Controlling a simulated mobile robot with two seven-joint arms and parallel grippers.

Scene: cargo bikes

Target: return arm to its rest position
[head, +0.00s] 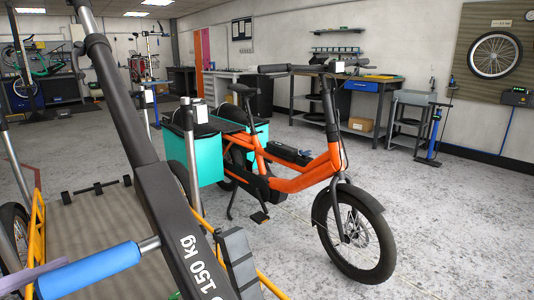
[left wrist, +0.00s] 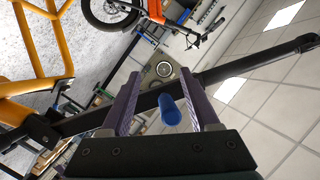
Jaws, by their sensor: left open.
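The black arm marked "150 kg" (head: 170,215) slants from the top left to the bottom centre of the head view. It also crosses the left wrist view (left wrist: 245,70) as a dark bar. A blue cylindrical grip (head: 90,270) sticks out from it on a short metal rod. My left gripper (left wrist: 160,76) has purple fingers, spread apart. The blue grip (left wrist: 171,110) shows between them, end-on; I cannot tell whether they touch it. In the head view only a purple finger shows at the lower left edge, by the grip's outer end. My right gripper is not in view.
An orange cargo bike (head: 290,180) with teal boxes (head: 205,157) stands at centre right. A yellow-framed cargo bed (head: 38,230) lies below the black arm. Workbenches (head: 350,100) line the back wall. The grey floor at right is clear.

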